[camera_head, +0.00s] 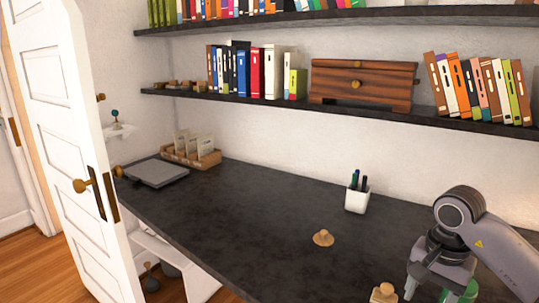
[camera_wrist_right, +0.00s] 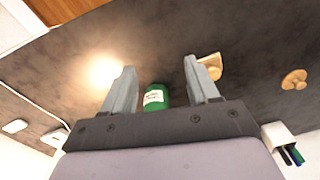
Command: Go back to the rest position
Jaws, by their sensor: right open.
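My right gripper (camera_head: 438,286) is over the right end of the dark desk (camera_head: 250,220), pointing down. In the right wrist view its two fingers (camera_wrist_right: 160,78) are spread wide apart. A green container (camera_wrist_right: 155,98) with a white label shows between the fingers in that view, with no finger seen closed on it. In the head view the green container (camera_head: 461,294) is partly hidden at the bottom edge beside the gripper. My left gripper is in neither view.
Wooden knobbed pieces lie on the desk, one in the middle (camera_head: 323,238) and one near the gripper (camera_head: 384,294). A white pen cup (camera_head: 356,201) stands behind. A grey flat device (camera_head: 156,173) and wooden organizer (camera_head: 190,153) sit left. Shelves (camera_head: 330,113) overhang the back.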

